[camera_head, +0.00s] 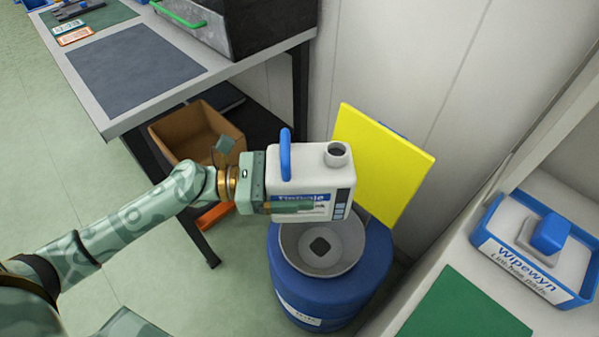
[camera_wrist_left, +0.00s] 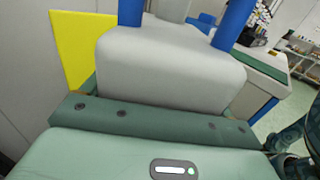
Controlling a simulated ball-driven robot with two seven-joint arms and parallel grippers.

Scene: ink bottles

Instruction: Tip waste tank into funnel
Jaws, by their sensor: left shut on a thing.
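The waste tank (camera_head: 308,178) is a white jug with a blue handle, a blue label and an open round neck at its top right. My left gripper (camera_head: 290,203) is shut on the tank and holds it roughly upright above the funnel. The tank also fills the middle of the left wrist view (camera_wrist_left: 170,65). The grey funnel (camera_head: 338,262) sits in the top of a blue drum (camera_head: 330,295), with a dark opening at its centre. The tank hides the funnel's back left rim. My right gripper is not in view.
A yellow panel (camera_head: 384,165) stands upright behind the drum. A bench with a grey mat (camera_head: 135,68) is at the upper left, with a brown bin (camera_head: 190,135) below it.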

